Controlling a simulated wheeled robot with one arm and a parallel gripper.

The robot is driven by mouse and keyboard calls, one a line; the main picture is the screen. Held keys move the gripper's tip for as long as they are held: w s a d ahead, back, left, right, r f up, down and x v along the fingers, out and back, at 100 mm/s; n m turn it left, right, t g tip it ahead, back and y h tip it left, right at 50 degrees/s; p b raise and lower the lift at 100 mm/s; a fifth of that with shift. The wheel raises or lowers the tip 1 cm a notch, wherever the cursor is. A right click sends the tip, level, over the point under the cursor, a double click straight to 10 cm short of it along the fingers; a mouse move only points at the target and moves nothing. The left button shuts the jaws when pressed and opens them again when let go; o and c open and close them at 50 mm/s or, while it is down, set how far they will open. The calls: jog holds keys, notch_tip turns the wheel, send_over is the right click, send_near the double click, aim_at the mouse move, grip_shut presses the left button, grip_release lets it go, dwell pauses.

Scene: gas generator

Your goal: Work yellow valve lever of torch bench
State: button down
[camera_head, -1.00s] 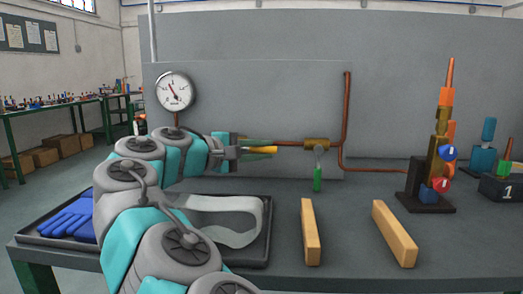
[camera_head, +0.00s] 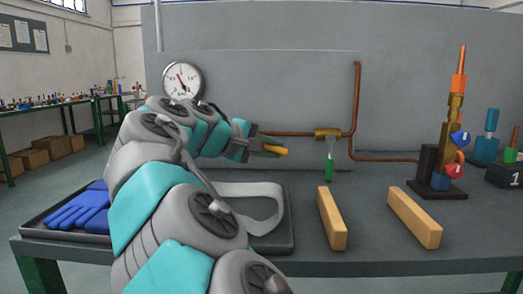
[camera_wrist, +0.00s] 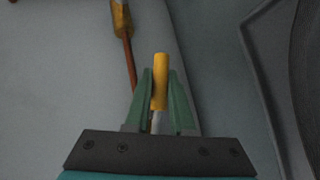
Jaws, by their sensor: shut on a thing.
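The yellow valve lever (camera_head: 274,150) sticks out to the right from between the fingers of my gripper (camera_head: 256,146). In the wrist view the lever (camera_wrist: 160,82) lies between the two green fingers of my gripper (camera_wrist: 160,98), with its metal stem just behind the yellow grip. The gripper is shut on the lever. The valve body that the lever belongs to is hidden behind my gripper. A second valve with a green lever (camera_head: 329,168) hangs straight down from a brass body (camera_head: 327,134) on the copper pipe to the right.
A pressure gauge (camera_head: 183,80) stands behind my arm. A black tray (camera_head: 281,240) holds blue gloves (camera_head: 80,210) and a clear visor. Two wooden blocks (camera_head: 331,220) lie at the front. A torch stand (camera_head: 437,175) with blue and red knobs is at right.

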jog(key=a+f+m+y+b, duration=0.1)
jog(key=y, duration=0.1)
jog(key=f+m+y+b, duration=0.1)
jog(key=f+y, duration=0.1)
jog(key=shift+a+m+g, duration=0.3)
jog(key=shift+a+g, duration=0.1)
jog(key=shift+a+f+m+y+b, duration=0.5)
jog(key=shift+a+m+y+b, duration=0.2)
jog(key=shift+y, duration=0.5)
jog(key=shift+a, duration=0.1)
jog(key=c, duration=0.8)
grip_release()
jog(key=shift+o, duration=0.2)
